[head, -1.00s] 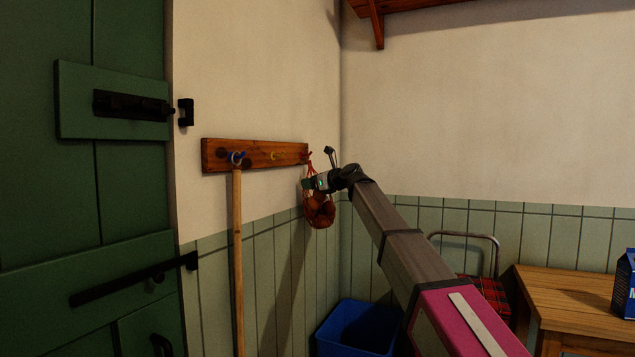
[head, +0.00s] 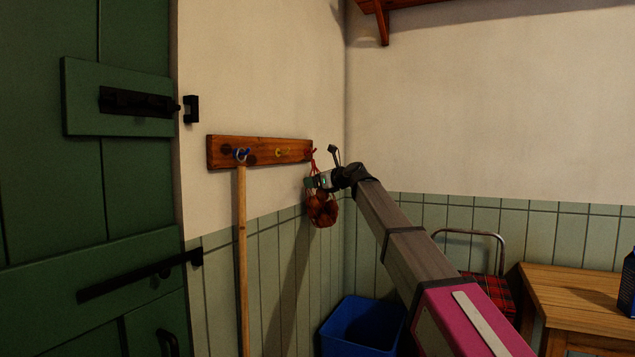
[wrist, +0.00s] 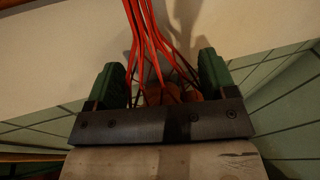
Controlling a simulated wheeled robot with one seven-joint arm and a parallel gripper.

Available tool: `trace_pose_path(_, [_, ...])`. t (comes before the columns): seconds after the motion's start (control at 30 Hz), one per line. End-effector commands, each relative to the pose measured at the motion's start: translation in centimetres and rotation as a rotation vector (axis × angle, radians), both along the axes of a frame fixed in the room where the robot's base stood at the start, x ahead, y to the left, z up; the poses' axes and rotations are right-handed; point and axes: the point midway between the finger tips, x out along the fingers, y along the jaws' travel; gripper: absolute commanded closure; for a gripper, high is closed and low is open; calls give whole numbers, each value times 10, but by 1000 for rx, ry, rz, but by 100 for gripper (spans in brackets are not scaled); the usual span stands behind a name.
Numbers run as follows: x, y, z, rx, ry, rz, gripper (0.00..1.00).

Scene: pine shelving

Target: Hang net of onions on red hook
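The net of onions (head: 322,209) has red strands and brown onions. It hangs below the right end of the wooden hook rail, and its strands run up to the red hook (head: 313,151). At this size I cannot tell exactly how the loop sits on the hook. My gripper (head: 312,182) is at the net's upper part, below the hook. In the wrist view, its green fingers (wrist: 161,80) stand wide apart. The red strands of the net (wrist: 145,35) pass between and beyond them, with onions partly hidden behind the gripper's bar.
The wooden rail (head: 225,152) also has a blue hook with a broom handle (head: 242,260) on it and a yellow hook (head: 285,151). A blue bin (head: 360,325) stands below. A wooden table (head: 580,290) and red plaid cart are at right; a green door (head: 50,200) is at left.

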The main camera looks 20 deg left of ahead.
Motion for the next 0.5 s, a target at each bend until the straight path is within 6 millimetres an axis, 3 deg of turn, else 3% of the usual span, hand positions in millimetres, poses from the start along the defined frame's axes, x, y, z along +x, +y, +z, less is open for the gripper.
trace_pose_path(0.5, [-2, -3, -1, -2, 0, 1, 5])
